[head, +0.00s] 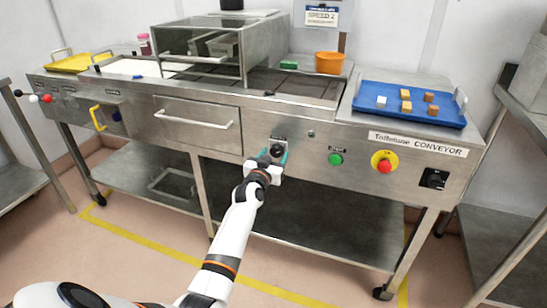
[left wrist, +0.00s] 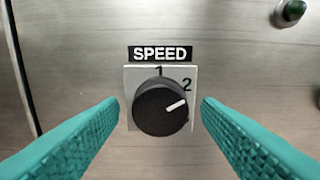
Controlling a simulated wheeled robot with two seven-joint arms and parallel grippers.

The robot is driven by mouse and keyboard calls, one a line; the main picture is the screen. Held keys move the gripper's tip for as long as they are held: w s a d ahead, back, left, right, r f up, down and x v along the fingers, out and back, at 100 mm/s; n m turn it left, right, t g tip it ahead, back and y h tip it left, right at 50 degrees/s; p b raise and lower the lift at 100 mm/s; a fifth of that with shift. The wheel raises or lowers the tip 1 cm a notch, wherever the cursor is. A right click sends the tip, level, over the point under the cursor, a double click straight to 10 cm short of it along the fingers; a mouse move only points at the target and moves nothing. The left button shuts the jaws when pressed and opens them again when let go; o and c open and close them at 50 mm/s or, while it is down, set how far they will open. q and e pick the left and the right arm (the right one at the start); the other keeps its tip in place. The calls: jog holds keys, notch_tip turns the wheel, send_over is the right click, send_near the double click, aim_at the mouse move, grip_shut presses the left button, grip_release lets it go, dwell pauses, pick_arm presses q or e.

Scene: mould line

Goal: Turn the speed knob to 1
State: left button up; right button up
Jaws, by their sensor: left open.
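The speed knob (left wrist: 160,107) is a round black dial with a white pointer mark on a pale plate (left wrist: 131,78) under a "SPEED" label. Its pointer is turned to the upper right, roughly towards the 2; the 1 stands at the top of the plate. In the head view the knob (head: 277,151) sits on the steel front panel. My left gripper (head: 271,157) is at the panel in front of it. In the left wrist view its teal fingers (left wrist: 160,112) are open, one on each side of the knob, with a gap on both sides. My right gripper is not in view.
To the right on the panel are a green button (head: 336,159), a red stop button on yellow (head: 384,163) and a black switch (head: 434,179). A drawer handle (head: 193,120) juts out to the left. A sign above (head: 322,16) reads "SPEED 2".

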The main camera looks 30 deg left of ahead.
pick_arm(q)
jog(key=c, duration=1)
jog(key=shift+n, duration=0.3)
jog(key=shift+n+p, duration=0.4)
jog(key=shift+n, duration=0.2)
jog(key=n+p, duration=0.1)
jog(key=n, duration=0.5)
jog(key=shift+d+n+p, duration=0.1)
jog(key=shift+n+p, duration=0.25)
jog(key=shift+n, duration=1.65)
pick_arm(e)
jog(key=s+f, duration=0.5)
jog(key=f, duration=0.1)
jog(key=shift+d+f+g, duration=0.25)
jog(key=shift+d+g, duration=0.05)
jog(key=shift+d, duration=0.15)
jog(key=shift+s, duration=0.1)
